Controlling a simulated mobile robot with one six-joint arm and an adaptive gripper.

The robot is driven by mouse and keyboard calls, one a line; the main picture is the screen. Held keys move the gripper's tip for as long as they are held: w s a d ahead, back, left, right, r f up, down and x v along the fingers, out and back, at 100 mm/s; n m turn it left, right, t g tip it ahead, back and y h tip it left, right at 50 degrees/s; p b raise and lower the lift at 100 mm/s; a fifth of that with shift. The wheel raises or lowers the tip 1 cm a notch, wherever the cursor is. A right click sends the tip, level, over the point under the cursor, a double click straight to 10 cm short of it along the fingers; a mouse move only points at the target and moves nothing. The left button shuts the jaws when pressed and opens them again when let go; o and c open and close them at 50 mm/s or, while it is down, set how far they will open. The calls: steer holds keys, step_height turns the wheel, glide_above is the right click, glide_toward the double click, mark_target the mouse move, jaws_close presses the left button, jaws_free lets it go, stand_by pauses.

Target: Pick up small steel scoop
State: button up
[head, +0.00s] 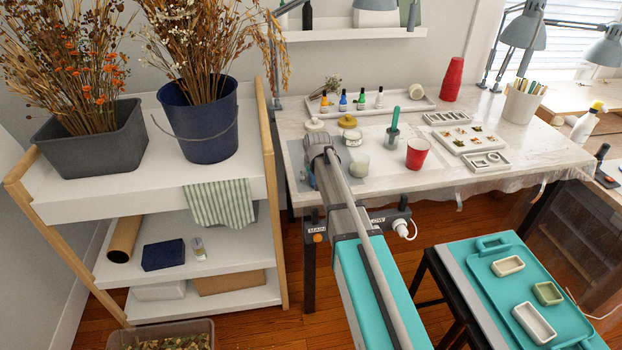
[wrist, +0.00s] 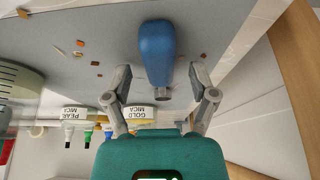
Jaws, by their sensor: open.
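A blue handle with a short grey metal end (wrist: 157,55) shows in the wrist view, seemingly the small steel scoop. It lies over a grey mat (wrist: 105,30); its scoop end cannot be made out. My gripper (wrist: 160,80) is open, with one finger on each side of the metal end and gaps showing on both sides. In the head view my arm reaches to the left part of the white worktable (head: 480,105). There my wrist hides the fingers and most of the scoop.
Mica jars, one labelled gold mica (wrist: 141,112), stand near my fingers. In the head view a red cup (head: 417,154) and a cup with clear sides (head: 359,165) stand right of my wrist. A tray of small bottles (head: 400,103) lies behind. A shelf unit (head: 265,180) stands left.

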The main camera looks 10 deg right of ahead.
jaws_close()
stand_by(0.3)
steer(key=shift+r, duration=0.15)
step_height(320, 180, up, 3)
steer(key=p, duration=0.3)
steer(key=s+r+p, duration=0.9)
steer(key=s+p, duration=0.1)
steer(key=s, duration=0.4)
steer(key=shift+r, duration=0.35)
stand_by(0.3)
